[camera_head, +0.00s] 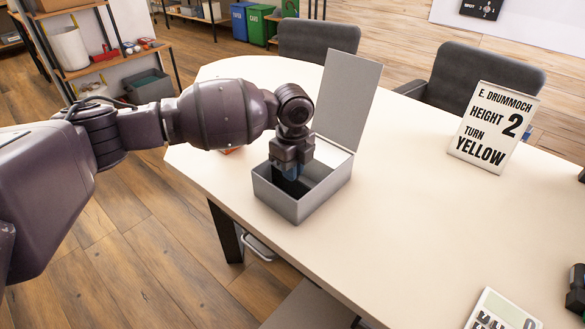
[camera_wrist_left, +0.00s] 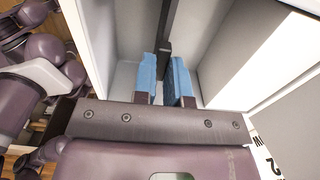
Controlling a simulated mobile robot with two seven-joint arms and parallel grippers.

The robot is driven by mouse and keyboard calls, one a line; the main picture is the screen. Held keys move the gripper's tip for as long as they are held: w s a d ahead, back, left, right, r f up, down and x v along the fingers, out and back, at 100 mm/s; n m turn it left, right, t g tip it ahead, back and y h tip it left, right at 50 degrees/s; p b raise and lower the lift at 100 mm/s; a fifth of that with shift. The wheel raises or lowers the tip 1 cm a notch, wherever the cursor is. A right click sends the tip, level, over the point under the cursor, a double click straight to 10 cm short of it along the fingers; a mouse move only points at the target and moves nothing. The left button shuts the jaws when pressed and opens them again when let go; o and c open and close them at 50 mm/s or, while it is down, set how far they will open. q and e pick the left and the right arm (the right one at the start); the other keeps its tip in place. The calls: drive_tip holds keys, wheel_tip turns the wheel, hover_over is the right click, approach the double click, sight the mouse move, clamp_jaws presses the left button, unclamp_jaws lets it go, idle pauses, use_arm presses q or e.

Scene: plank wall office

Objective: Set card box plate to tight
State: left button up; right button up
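The card box (camera_head: 318,190) is a grey open-topped box with its lid (camera_head: 346,97) raised, standing near the table's left edge. My left gripper (camera_head: 288,182) reaches down into it from above, its blue fingertips inside the box. In the left wrist view the two blue fingers (camera_wrist_left: 166,80) stand a small gap apart, with a dark upright strip (camera_wrist_left: 167,28) lined up between their tips. It may be part of the box's plate. I cannot tell whether the fingers press on it. The plate is mostly hidden in the head view. My right gripper is not seen.
The cream table (camera_head: 420,215) is clear right of the box. A sign (camera_head: 494,127) reads "E. DRUMMOCH, HEIGHT 2, TURN YELLOW". A second card (camera_head: 500,312) and a dark object (camera_head: 575,292) lie at the front right. Grey chairs (camera_head: 318,42) stand behind.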

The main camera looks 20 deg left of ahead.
use_arm(q)
clamp_jaws()
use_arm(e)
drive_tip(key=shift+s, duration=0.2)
use_arm(q)
drive_tip(key=shift+w, duration=0.15)
drive_tip(key=w, duration=0.1)
drive_tip(key=w+d, duration=0.1)
drive_tip(key=shift+w+d+f+b, duration=0.15)
drive_tip(key=shift+w+b, duration=0.2)
drive_tip(key=shift+w, duration=0.05)
drive_tip(key=shift+w+d, duration=0.1)
drive_tip(key=shift+w, duration=0.1)
drive_tip(key=o, duration=0.6)
unclamp_jaws()
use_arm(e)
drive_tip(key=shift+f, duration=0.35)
